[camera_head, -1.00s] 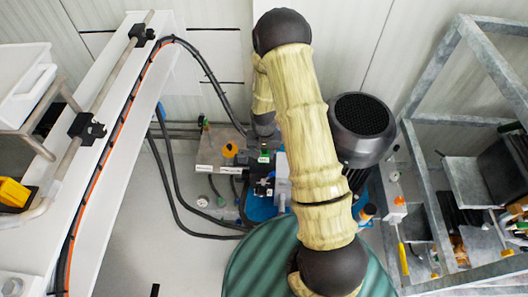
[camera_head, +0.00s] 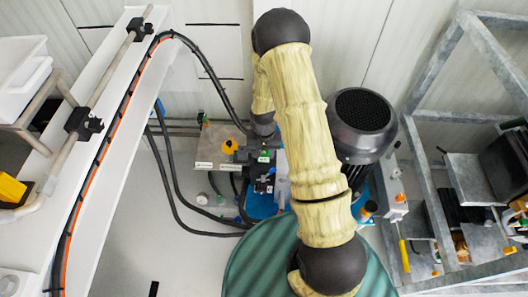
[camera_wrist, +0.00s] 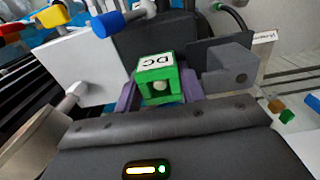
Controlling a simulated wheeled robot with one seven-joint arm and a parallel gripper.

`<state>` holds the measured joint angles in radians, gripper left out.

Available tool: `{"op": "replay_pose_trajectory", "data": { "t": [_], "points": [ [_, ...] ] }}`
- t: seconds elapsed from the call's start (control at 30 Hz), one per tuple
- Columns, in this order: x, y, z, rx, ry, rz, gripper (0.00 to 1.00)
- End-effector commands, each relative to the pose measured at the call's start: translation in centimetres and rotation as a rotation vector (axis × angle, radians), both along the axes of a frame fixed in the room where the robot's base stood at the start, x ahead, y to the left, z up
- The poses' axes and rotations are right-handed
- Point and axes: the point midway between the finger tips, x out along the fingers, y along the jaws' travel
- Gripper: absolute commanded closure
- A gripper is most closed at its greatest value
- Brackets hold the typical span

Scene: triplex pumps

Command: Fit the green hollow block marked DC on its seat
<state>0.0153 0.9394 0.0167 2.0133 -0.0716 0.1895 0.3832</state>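The green hollow block marked DC (camera_wrist: 156,82) is in the middle of the wrist view, its white lettered face up and a round hole or peg showing in its front. The purple fingers of my gripper (camera_wrist: 160,97) flank it closely on both sides and appear shut on it. In the head view the small green block (camera_head: 264,156) shows just below the end of my arm, among the pump's fittings. My fingers are too small to make out there. The seat cannot be told apart; the block and gripper hide what lies beneath.
A grey block (camera_wrist: 230,68) stands close right of the green block. In the head view a dark motor (camera_head: 362,125) stands right of my arm, and black hoses (camera_head: 175,190) run at left.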

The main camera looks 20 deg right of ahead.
Motion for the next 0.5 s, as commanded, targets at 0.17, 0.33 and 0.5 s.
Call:
{"op": "replay_pose_trajectory", "data": {
  "t": [0.17, 0.33, 0.5],
  "points": [
    [0.04, 0.08, 0.02, 0.001, -0.001, 0.001, 0.37],
    [0.11, 0.27, 0.04, 0.003, -0.003, 0.003, 0.37],
    [0.14, 0.41, 0.03, 0.005, -0.005, 0.004, 0.37]
  ]
}}
